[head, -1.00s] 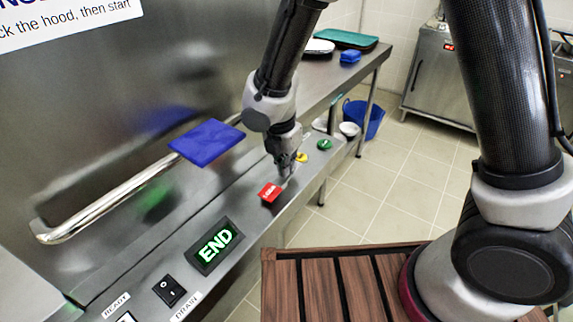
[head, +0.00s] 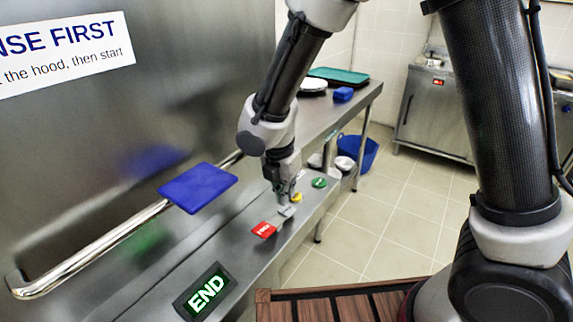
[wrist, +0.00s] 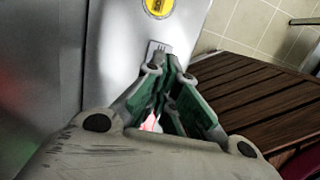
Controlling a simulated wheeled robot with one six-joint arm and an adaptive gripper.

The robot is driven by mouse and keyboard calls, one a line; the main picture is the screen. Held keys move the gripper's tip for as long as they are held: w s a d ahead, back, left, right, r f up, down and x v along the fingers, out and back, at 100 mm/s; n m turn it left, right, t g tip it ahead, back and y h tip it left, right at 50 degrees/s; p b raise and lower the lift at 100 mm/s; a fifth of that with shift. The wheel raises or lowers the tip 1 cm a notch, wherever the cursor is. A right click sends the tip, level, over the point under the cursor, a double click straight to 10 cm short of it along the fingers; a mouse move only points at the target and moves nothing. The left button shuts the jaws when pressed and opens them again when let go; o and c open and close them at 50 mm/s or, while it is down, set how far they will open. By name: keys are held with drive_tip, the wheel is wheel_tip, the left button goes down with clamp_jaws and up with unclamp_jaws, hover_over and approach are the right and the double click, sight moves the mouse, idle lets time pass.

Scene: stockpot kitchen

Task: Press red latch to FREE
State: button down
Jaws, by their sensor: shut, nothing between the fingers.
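The red latch (head: 263,230) is a small red tab with white lettering too small to read surely. It lies on the steel front panel in the head view. My gripper (head: 281,200) points down, shut and empty, just beyond the latch, close above a small grey plate (head: 287,211). I cannot tell whether the fingertips touch the panel. In the wrist view my gripper's fingers (wrist: 167,75) hide most of the area below, with a bit of the red latch (wrist: 150,123) between them. The grey plate (wrist: 158,47) shows past the fingertips.
A yellow button (head: 296,197) and a green button (head: 319,183) sit farther along the panel. A lit END display (head: 206,292) is nearer. A blue pad (head: 198,187) sits on the long handle bar (head: 90,250). A slatted wooden top (head: 340,304) stands at the lower right.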

wheel_tip(320, 180, up, 10)
drive_tip(key=w+d, duration=0.1)
drive_tip(key=shift+w, duration=0.1)
